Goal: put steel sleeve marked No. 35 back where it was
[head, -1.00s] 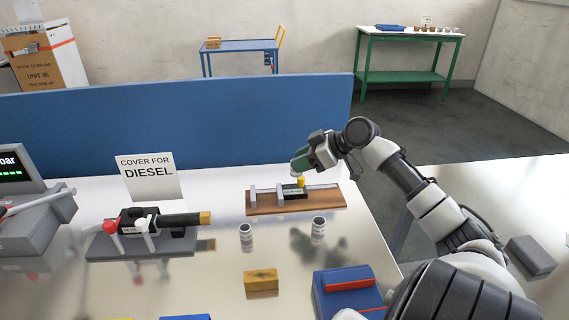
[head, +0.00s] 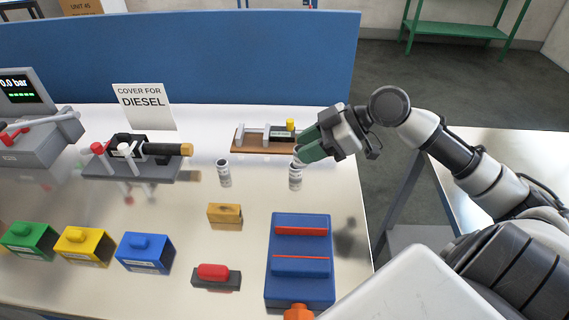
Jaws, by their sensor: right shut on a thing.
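Two small grey-white steel sleeves with printed bands show on the bench. The left sleeve (head: 223,173) stands upright and free. The right sleeve (head: 295,179) is upright directly under my right gripper (head: 299,158), whose green fingers are shut on its top. The fingers hide its upper end, and I cannot tell whether its foot touches the bench. The marks on both sleeves are too small to read. A wooden-based fixture (head: 240,148) with grey uprights and a yellow knob lies just behind, partly covered by the gripper. My left gripper is out of view.
A blue case (head: 300,256) with a red bar and a yellow block (head: 225,213) lie in front. A black clamp device (head: 128,168) and gauge unit (head: 30,110) stand left. Coloured boxes, including a blue one (head: 145,255), line the front. A blue partition (head: 180,55) closes the back.

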